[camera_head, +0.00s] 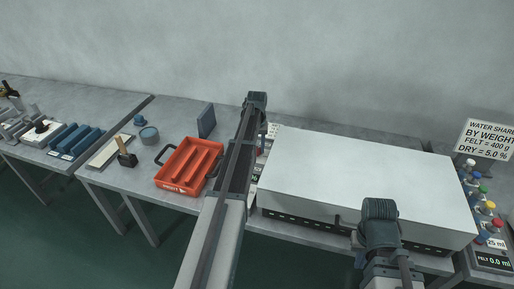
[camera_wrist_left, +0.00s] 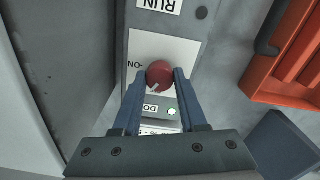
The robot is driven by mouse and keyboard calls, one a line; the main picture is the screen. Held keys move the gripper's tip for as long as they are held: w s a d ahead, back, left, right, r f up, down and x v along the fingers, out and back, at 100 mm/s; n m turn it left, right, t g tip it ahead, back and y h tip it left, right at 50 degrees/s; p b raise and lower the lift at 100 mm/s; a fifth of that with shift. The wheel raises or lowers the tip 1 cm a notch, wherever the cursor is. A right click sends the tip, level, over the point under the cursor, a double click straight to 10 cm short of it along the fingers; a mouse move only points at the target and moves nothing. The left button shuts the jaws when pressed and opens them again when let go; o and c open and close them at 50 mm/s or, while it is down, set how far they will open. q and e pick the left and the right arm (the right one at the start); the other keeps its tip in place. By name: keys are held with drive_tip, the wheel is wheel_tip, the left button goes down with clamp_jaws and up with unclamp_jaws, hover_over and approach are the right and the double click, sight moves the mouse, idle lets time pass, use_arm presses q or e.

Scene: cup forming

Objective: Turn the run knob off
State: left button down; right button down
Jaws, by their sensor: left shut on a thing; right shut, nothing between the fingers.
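The red run knob (camera_wrist_left: 159,73) sits on a white plate (camera_wrist_left: 185,50) of a narrow grey panel in the left wrist view. An upside-down RUN label (camera_wrist_left: 160,5) is at the top, and an ON mark (camera_wrist_left: 134,65) is left of the knob. A pale pointer mark on the knob faces down and slightly left in that view. My left gripper (camera_wrist_left: 160,80) is shut on the knob, one blue finger on each side. In the head view my left arm covers the knob and most of its panel. My right gripper's fingers are not visible there; only its arm shows.
A large white box (camera_head: 350,180) stands right of my left arm. An orange tray (camera_head: 190,166) lies to the left and shows in the wrist view (camera_wrist_left: 290,65). A dark blue block (camera_head: 206,121) stands behind it.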

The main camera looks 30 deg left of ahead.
sight(257, 149)
use_arm(q)
drive_tip(key=n, duration=0.5)
drive_tip(key=shift+n, duration=0.6)
drive_tip(key=shift+c, duration=2.2)
unclamp_jaws()
drive_tip(key=shift+r, duration=0.1)
wheel_tip(257, 149, up, 14)
drive_tip(key=p, duration=1.4)
drive_tip(key=shift+f, duration=0.2)
